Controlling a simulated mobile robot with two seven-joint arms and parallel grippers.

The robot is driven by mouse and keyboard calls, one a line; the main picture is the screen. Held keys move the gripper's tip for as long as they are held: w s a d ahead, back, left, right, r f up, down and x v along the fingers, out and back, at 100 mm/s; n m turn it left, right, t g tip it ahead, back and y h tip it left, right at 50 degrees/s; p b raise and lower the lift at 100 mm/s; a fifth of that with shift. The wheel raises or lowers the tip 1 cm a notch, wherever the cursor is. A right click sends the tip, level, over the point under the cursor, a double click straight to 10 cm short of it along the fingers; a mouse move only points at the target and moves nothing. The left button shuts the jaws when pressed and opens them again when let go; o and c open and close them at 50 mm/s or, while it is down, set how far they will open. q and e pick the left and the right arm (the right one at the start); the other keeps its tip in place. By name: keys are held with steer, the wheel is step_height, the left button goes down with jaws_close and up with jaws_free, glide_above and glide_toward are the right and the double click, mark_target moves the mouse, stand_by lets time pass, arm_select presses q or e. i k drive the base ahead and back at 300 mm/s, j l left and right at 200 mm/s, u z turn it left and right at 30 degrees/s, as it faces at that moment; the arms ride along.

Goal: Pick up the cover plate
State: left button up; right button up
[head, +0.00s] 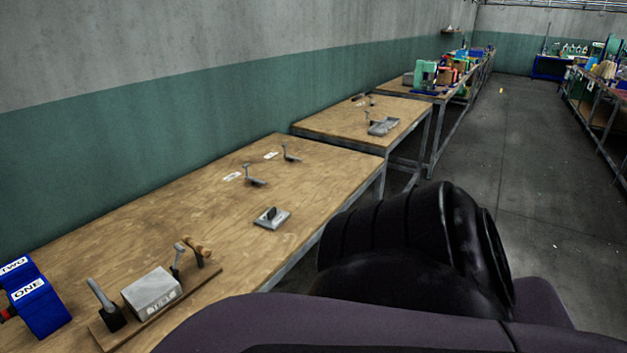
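A flat grey plate with a black handle (272,218), which looks like the cover plate, lies on the wooden workbench (325,175) near its right edge. Nothing touches it. Neither of my grippers is in view. Dark, rounded links of my own arm fill the lower right of the head view and hide part of the bench's front edge and the floor.
A metal block (152,292) sits on a wooden board with upright tools. A blue box marked ONE (42,306) stands at lower left. Two small levers, one here (254,180), stand farther back. A second bench (345,125) follows. Floor lies right.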

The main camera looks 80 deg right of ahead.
mark_target(272, 218)
steer(key=l+z, duration=0.1)
steer(key=z, duration=2.1)
steer(key=i+l, duration=0.2)
steer(key=l, duration=0.15)
steer(key=i+l+u, duration=0.15)
steer(key=l, duration=0.2)
steer(key=i+l, duration=0.25)
steer(key=i+l+u, duration=0.1)
steer(key=l, duration=0.35)
steer(key=i+l, duration=0.25)
steer(key=l, duration=0.15)
steer(key=i+l+u, duration=0.15)
steer(key=l, duration=0.2)
steer(key=i+l, duration=0.15)
steer(key=l, duration=0.25)
steer(key=i, duration=0.4)
